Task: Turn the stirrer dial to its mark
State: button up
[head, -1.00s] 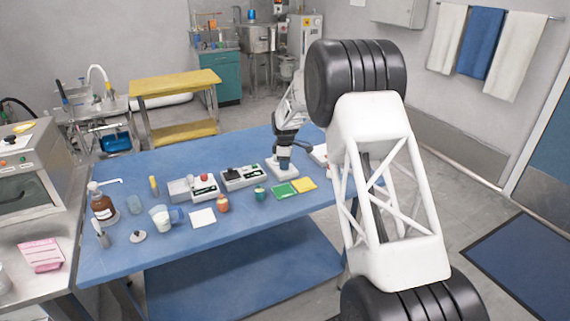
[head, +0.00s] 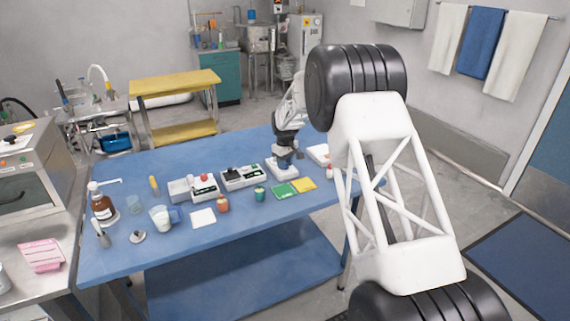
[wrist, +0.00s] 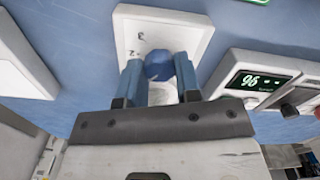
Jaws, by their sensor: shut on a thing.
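The stirrer (wrist: 187,30) is a white, flat unit on the blue table. It also shows in the head view (head: 283,174). Its faceted blue dial (wrist: 158,66) sits between the fingers of my gripper (wrist: 158,72), which is shut on it. Small dark marks are printed on the white face, left of and beyond the dial in the wrist view. I cannot read them well or tell where the dial points. In the head view my gripper (head: 284,157) is over the stirrer and hides the dial.
A unit with a green display (wrist: 262,80) stands close to the right of my gripper in the wrist view. Jars, a beaker and bottles stand farther left on the blue table (head: 260,222).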

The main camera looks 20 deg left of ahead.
jog(key=m, duration=0.5)
jog(key=shift+m, duration=0.3)
jog(key=m, duration=0.4)
jog(key=shift+m, duration=0.3)
jog(key=o, duration=0.9)
jog(key=shift+r, duration=0.1)
jog(key=shift+r, duration=3.8)
